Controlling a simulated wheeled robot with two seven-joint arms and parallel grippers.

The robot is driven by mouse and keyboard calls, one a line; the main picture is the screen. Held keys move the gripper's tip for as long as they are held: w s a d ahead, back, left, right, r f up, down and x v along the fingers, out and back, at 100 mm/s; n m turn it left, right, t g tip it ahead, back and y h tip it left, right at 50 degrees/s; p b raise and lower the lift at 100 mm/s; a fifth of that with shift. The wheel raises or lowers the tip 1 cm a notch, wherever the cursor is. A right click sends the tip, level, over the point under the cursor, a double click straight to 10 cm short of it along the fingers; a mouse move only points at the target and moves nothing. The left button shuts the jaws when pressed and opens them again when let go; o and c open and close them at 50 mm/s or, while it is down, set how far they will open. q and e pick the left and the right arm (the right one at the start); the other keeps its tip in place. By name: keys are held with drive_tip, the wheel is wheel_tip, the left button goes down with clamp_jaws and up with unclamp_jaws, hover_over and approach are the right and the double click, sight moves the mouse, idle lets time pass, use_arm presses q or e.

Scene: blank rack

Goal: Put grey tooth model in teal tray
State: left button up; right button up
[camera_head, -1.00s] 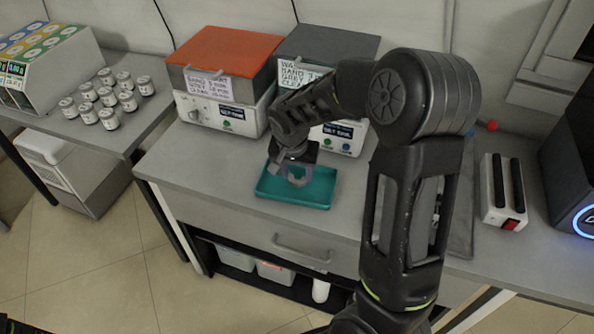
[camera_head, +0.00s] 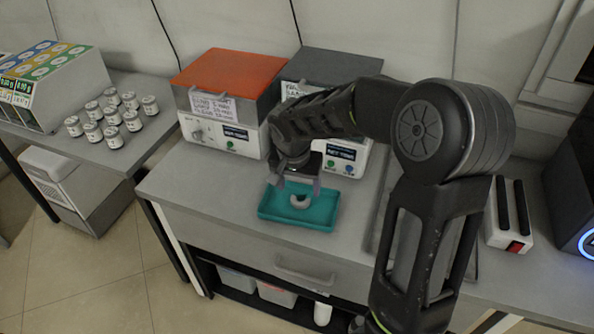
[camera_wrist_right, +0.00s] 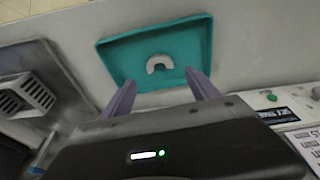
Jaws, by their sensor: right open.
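The grey tooth model (camera_head: 300,201) is a small pale arch lying in the teal tray (camera_head: 282,220) on the bench. In the right wrist view the tooth model (camera_wrist_right: 159,63) lies on the floor of the teal tray (camera_wrist_right: 205,40), clear of its walls. My right gripper (camera_head: 298,186) is over the tray's back edge, open and empty. In the right wrist view the fingers of my right gripper (camera_wrist_right: 160,88) are spread wide, apart from the model. My left gripper is not in view.
An orange-lidded box unit (camera_head: 225,75) and a grey-lidded one (camera_head: 330,65) stand behind the tray. Several small jars (camera_head: 112,115) stand on the left table. A white device with a red switch (camera_head: 510,215) is at the right. The bench left of the tray is clear.

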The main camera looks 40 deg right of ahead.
drive_tip(key=v, duration=0.7)
drive_tip(key=shift+r, duration=0.3)
drive_tip(key=shift+a, duration=0.1)
